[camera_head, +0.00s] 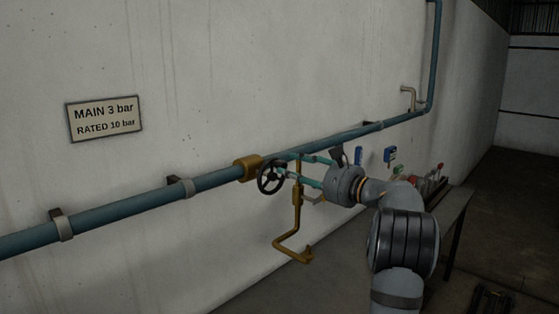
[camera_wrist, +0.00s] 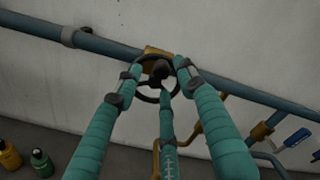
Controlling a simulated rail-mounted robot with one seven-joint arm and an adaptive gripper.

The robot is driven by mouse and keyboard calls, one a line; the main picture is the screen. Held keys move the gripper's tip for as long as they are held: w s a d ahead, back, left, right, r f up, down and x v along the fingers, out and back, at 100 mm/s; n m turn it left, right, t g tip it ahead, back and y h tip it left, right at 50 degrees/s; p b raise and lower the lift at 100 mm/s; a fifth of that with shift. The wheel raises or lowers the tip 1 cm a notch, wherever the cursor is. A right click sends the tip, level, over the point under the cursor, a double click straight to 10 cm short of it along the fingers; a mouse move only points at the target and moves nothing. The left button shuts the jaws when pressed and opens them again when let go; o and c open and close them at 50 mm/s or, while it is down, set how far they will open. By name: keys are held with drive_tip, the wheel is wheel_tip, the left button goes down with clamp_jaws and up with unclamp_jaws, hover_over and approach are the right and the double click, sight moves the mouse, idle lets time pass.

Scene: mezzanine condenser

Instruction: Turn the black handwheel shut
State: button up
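The black handwheel (camera_head: 271,177) sits on a brass valve body (camera_head: 247,168) on the teal wall pipe. In the wrist view the handwheel (camera_wrist: 141,94) lies ahead, framed by my gripper's fingertips. My gripper (camera_head: 284,170) reaches it from the right in the head view. In the wrist view my gripper (camera_wrist: 159,76) has three teal fingers spread wide. One tip overlaps the wheel's left side, one its right side, and the third its lower part. The fingers hide parts of the rim. I cannot tell whether the tips touch it.
A brass branch pipe (camera_head: 295,225) hangs below the main pipe, close under my gripper. A blue lever (camera_wrist: 298,137) is at the right in the wrist view. Green (camera_wrist: 41,163) and yellow (camera_wrist: 9,155) bottles stand at lower left. A sign (camera_head: 104,118) is on the wall.

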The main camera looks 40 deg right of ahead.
sight(284, 165)
drive_tip(key=w, duration=0.1)
drive_tip(key=w+p, duration=0.1)
drive_tip(key=w, duration=0.2)
drive_tip(key=shift+a+r+p, duration=0.2)
drive_tip(key=shift+a+p, duration=0.1)
drive_tip(key=shift+a, duration=0.05)
drive_tip(key=shift+w+f, duration=0.2)
drive_tip(key=shift+w, duration=0.3)
drive_tip(key=c, duration=0.4)
clamp_jaws()
drive_tip(key=shift+r, duration=0.1)
